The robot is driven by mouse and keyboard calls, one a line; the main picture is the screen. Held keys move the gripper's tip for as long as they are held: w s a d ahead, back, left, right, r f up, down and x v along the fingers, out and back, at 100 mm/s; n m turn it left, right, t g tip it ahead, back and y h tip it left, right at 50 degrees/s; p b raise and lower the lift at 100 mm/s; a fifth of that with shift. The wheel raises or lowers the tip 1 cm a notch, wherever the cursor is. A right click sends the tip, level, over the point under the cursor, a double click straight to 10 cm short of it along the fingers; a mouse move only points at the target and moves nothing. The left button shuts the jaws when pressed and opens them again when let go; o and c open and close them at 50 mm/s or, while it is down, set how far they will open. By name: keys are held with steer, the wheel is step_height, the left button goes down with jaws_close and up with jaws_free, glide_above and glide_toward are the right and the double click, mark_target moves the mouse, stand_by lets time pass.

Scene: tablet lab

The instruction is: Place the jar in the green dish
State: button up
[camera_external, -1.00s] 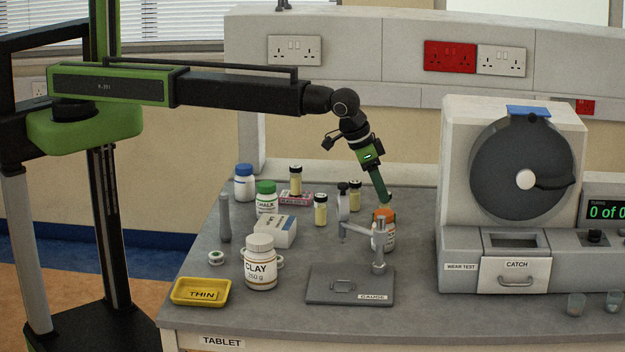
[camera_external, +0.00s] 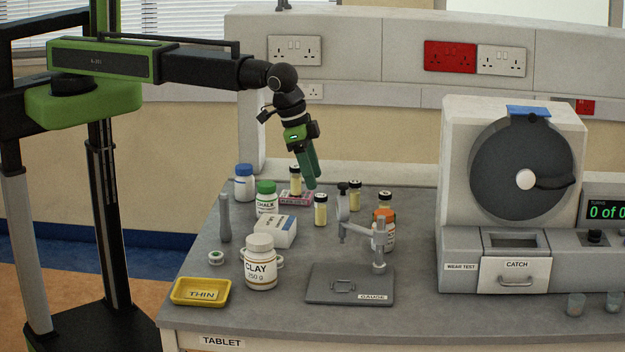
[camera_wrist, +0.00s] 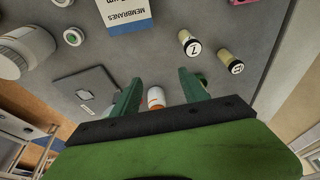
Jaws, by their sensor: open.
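No green dish is clear to me; a yellow dish labelled THIN (camera_external: 200,292) lies at the table's front left. Several jars stand on the table: a white CLAY jar (camera_external: 260,268), a green-lidded CHALK jar (camera_external: 266,203), a blue-lidded jar (camera_external: 244,186) and an orange-lidded jar (camera_external: 389,236), partly behind a gauge stand. My gripper (camera_external: 312,187) is open and empty, above the back of the table, left of the orange-lidded jar. In the wrist view the orange-lidded jar (camera_wrist: 156,98) shows beyond and between my fingers (camera_wrist: 160,82).
A gauge stand (camera_external: 379,250) rises from a grey plate (camera_external: 330,292). A white and blue box (camera_external: 275,232), small black-capped vials (camera_external: 320,213) and a small round white-and-green item (camera_external: 216,258) stand nearby. A drum machine (camera_external: 460,200) fills the right.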

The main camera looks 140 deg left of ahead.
steer(key=s+d+m+h, duration=0.1)
steer(key=s+d+m, duration=0.1)
steer(key=s+d, duration=0.5)
steer(key=s+d+m+g, duration=0.1)
steer(key=s+d+m, duration=0.2)
steer(key=s+d, duration=0.4)
steer(key=s+d+m+g+h, duration=0.1)
steer(key=s+d+m, duration=0.2)
steer(key=d, duration=1.5)
steer(key=s+f, duration=0.1)
steer(key=s, duration=0.3)
steer(key=shift+s+d+h, duration=0.15)
steer(key=shift+s+h, duration=0.05)
steer(key=shift+h, duration=0.1)
step_height(320, 180, down, 8)
steer(key=b, duration=0.8)
